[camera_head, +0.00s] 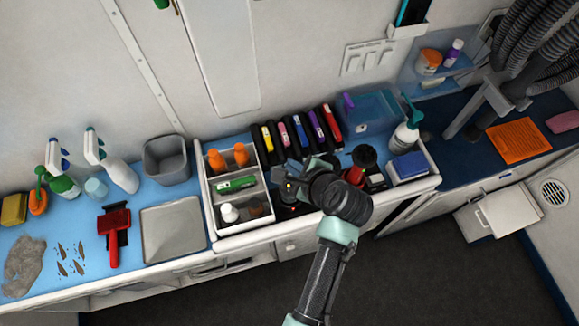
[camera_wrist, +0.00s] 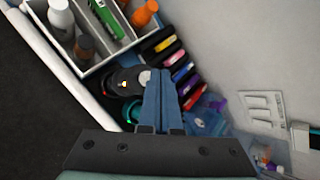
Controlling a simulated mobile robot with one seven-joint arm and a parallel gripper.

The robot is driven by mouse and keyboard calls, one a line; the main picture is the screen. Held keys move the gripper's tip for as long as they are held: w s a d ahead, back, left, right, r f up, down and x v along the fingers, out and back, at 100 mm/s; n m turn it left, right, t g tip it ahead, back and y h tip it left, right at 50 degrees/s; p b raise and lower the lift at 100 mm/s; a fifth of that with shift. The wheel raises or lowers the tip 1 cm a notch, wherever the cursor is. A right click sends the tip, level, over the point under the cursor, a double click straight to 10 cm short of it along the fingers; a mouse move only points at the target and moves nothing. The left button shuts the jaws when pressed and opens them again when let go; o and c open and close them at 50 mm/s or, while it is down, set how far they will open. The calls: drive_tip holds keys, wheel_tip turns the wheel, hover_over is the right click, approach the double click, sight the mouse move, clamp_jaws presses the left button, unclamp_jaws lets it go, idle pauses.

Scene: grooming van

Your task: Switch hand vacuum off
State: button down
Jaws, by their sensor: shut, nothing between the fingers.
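A dark, rounded device, which looks like the hand vacuum (camera_wrist: 124,84), shows in the wrist view just left of my fingertips. It has a small lit orange-yellow mark on top and a pale round end by the fingers. My gripper (camera_wrist: 160,74) is shut and empty, its blue fingers side by side over or against the pale end; I cannot tell whether they touch it.
The white organizer (camera_head: 208,205) stands left. Several dark cases with coloured labels (camera_head: 287,136) line the wall behind.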

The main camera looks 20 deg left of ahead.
wheel_tip(320, 180, up, 6)
drive_tip(key=p, duration=0.7)
drive_tip(key=shift+d, duration=0.1)
idle(0.4)
